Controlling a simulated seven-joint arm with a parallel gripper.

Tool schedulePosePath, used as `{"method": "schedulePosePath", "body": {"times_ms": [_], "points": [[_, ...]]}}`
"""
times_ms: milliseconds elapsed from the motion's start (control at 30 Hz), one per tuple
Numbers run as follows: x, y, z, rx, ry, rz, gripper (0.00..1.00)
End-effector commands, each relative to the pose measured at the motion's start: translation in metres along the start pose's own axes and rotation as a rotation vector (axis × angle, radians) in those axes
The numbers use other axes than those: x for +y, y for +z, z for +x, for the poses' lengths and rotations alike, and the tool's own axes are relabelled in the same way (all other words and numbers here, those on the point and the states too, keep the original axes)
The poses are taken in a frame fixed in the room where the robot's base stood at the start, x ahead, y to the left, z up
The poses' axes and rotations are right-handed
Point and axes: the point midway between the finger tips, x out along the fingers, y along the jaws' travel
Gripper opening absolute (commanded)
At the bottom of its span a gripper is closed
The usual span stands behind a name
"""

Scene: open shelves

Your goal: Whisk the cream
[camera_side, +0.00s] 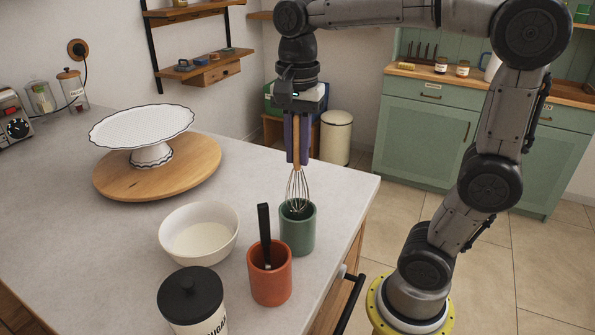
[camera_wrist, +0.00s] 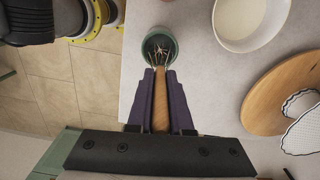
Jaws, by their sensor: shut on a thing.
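My gripper (camera_side: 297,155) points down above the green cup (camera_side: 298,232), shut on the wooden handle of a whisk (camera_side: 297,188). The whisk is upright, and the lower ends of its wires are at the cup's mouth, partly hidden by the rim. In the wrist view the whisk handle (camera_wrist: 160,105) lies between my fingers, with the wires over the green cup (camera_wrist: 158,40). A white bowl (camera_side: 177,243) with pale cream (camera_side: 203,239) in it stands on the counter left of the cup. The bowl (camera_wrist: 268,42) also shows at top right in the wrist view.
An orange cup (camera_side: 270,280) with a black-handled utensil stands close beside the green cup. A black-lidded sugar jar (camera_side: 192,312) is in front. A white cake stand (camera_side: 150,152) sits on a round wooden board (camera_side: 190,177) behind the bowl. The counter's right edge is near.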

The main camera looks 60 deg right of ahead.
Motion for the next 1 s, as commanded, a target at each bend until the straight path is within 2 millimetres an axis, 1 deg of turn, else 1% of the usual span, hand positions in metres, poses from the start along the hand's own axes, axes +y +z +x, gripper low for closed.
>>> {"method": "schedulePosePath", "body": {"times_ms": [33, 133, 233, 267, 367, 400, 500, 600, 700, 833, 1000], "points": [[-0.001, 0.0, -0.007, 0.0, -0.003, 0.001, 0.0], [-0.001, 0.0, -0.015, -0.012, -0.03, 0.024, 0.0], [-0.018, 0.0, -0.03, -0.02, -0.052, 0.064, 0.0], [-0.025, 0.001, -0.034, -0.022, -0.059, 0.074, 0.0], [-0.057, 0.01, -0.045, -0.031, -0.078, 0.093, 0.0], [-0.07, 0.015, -0.049, -0.034, -0.087, 0.095, 0.0], [-0.103, 0.03, -0.056, -0.042, -0.107, 0.091, 0.0], [-0.131, 0.048, -0.059, -0.05, -0.126, 0.07, 0.0], [-0.15, 0.065, -0.056, -0.059, -0.144, 0.04, 0.0], [-0.158, 0.078, -0.048, -0.071, -0.166, 0.007, 0.0], [-0.157, 0.081, -0.042, -0.079, -0.183, 0.0, 0.0]]}}
